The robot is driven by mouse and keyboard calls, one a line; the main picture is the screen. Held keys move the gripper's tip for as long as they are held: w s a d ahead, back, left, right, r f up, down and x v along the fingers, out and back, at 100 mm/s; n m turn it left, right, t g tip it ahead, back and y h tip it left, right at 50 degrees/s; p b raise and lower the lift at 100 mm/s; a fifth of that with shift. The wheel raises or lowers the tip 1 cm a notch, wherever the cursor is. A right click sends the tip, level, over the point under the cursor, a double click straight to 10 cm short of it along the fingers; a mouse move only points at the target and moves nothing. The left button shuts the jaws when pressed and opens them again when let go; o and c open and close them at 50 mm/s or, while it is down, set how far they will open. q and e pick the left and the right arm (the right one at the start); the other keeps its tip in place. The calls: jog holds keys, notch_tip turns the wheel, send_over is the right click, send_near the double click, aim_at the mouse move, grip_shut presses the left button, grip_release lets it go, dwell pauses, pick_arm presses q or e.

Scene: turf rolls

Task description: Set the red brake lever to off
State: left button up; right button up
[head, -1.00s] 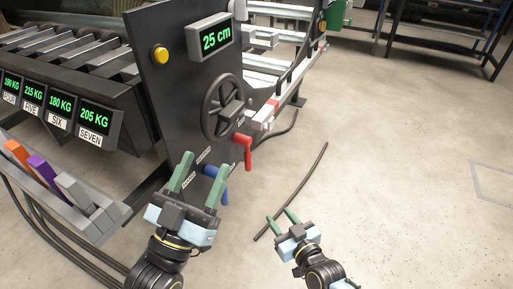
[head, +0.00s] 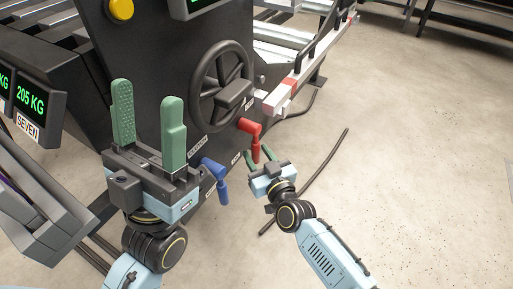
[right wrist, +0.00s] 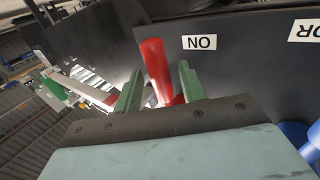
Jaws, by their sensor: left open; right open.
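The red brake lever (head: 251,134) sticks out from the dark machine panel (head: 165,75), below and right of the handwheel; its handle hangs down. In the right wrist view the red lever (right wrist: 156,68) shows between the two green fingers, with a white label reading "NO" (right wrist: 199,43) beside it. My right gripper (head: 259,156) is open at the lever's lower end, its fingers on either side of the handle; I cannot tell whether they touch it. My left gripper (head: 147,98) is open and empty in front of the panel, left of the blue lever.
A blue lever (head: 217,178) hangs lower on the panel, between my grippers. The black handwheel (head: 222,85) is above. A yellow button (head: 121,10) is at the top. A dark cable (head: 318,172) lies on the floor; the floor to the right is open.

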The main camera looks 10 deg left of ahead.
jog(key=shift+x, duration=0.85)
jog(key=shift+c, duration=0.3)
grip_shut()
